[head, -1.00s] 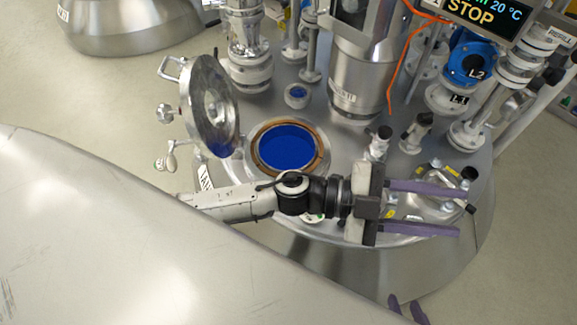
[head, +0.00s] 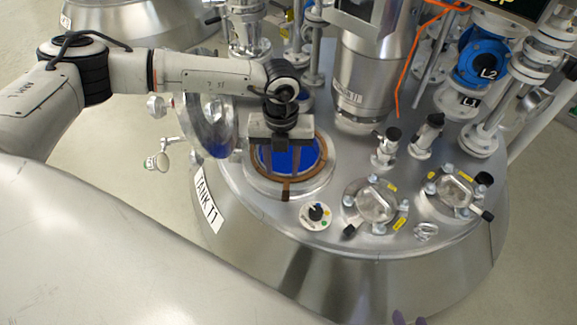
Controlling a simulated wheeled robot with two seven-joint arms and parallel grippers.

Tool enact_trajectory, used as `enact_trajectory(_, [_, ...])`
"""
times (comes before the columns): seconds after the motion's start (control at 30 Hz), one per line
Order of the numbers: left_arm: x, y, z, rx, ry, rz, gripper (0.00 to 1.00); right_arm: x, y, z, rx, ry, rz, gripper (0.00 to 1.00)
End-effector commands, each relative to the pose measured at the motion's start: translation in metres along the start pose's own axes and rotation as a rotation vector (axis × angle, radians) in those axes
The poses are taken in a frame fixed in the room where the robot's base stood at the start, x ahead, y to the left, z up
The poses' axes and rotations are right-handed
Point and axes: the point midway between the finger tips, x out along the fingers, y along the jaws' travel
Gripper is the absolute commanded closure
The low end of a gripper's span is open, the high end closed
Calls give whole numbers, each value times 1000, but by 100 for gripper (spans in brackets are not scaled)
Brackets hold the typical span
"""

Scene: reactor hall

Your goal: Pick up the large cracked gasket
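The large gasket (head: 319,178) is a brown ring lying around the open round hatch of the tank, with blue inside it. A dark mark crosses its near side; I cannot tell whether this is the crack. My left gripper (head: 282,170) points down over the hatch, its two fingers apart in front of the blue. The gripper body hides the far part of the ring. I see no grip on the gasket, and contact is unclear.
The raised hatch lid (head: 207,125) stands just left of the opening, close to my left arm. A steel column (head: 365,75) rises behind it. A small dial (head: 316,213) and two small clamped covers (head: 374,203) (head: 455,190) sit to the right. Valves and pipes crowd the back.

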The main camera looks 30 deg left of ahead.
Motion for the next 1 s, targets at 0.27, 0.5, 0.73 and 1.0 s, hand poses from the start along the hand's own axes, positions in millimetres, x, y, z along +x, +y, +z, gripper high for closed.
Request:
enact_trajectory(0.27, [41,-2,-1,4,3,-3,62,6,0,3,9,10,-3,69])
enact_trajectory(0.5, [74,-8,1,4,4,-3,62,10,0,4,18,30,-6,69])
enact_trajectory(0.73, [93,-8,1,4,4,-4,62,9,-1,6,26,32,-9,69])
enact_trajectory(1.0, [92,-9,1,4,4,-5,72,7,-2,8,30,26,-10,69])
